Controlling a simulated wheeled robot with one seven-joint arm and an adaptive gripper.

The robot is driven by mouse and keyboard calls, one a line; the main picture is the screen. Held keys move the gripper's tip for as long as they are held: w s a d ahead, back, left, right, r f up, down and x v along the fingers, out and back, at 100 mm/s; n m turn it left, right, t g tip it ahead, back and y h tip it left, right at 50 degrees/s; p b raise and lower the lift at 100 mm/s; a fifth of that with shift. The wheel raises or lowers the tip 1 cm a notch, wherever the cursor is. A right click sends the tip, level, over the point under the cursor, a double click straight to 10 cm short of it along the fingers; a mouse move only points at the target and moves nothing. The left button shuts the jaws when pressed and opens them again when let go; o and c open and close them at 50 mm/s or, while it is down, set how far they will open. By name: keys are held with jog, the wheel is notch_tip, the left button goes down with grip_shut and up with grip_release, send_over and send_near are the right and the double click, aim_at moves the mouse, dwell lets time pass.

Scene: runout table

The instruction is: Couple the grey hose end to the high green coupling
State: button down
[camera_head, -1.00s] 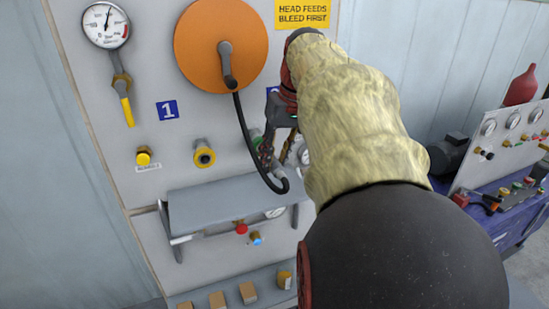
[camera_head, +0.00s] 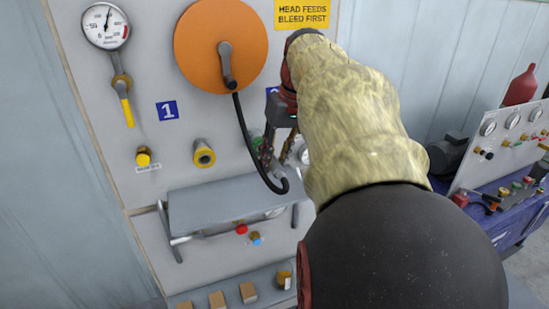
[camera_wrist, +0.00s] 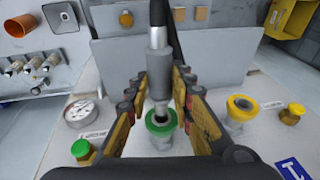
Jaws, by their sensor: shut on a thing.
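The grey hose end (camera_wrist: 156,70) is between the two fingers of my gripper (camera_wrist: 160,86) in the wrist view, and the fingers are shut on it. Its narrow dark tip overlaps the green coupling (camera_wrist: 162,124) on the panel. I cannot tell whether the tip is inside the ring or just in front of it. In the head view my gripper (camera_head: 276,158) is at the panel, right of the hanging black hose (camera_head: 246,135). The green coupling (camera_head: 256,138) shows only partly there, behind the fingers. The hose end is mostly hidden in that view.
A yellow-ringed coupling (camera_head: 204,155) and a yellow cap (camera_head: 143,156) sit left on the panel. A grey shelf (camera_head: 225,195) juts out below. The orange reel (camera_head: 220,45) is above. A gauge (camera_wrist: 82,112) sits beside the green coupling in the wrist view.

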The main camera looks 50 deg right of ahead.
jog(key=shift+w+d+r+p, duration=0.1)
jog(key=shift+w+d+p, duration=0.5)
jog(key=shift+w, duration=0.4)
jog(key=shift+w+d+p, duration=0.5)
jog(key=shift+w+d, duration=0.15)
jog(key=shift+w, duration=0.35)
dwell(0.7)
jog(key=c, duration=1.5)
grip_release()
jog(key=shift+w, duration=0.1)
jog(key=v, duration=1.1)
jog(key=shift+r, duration=0.4)
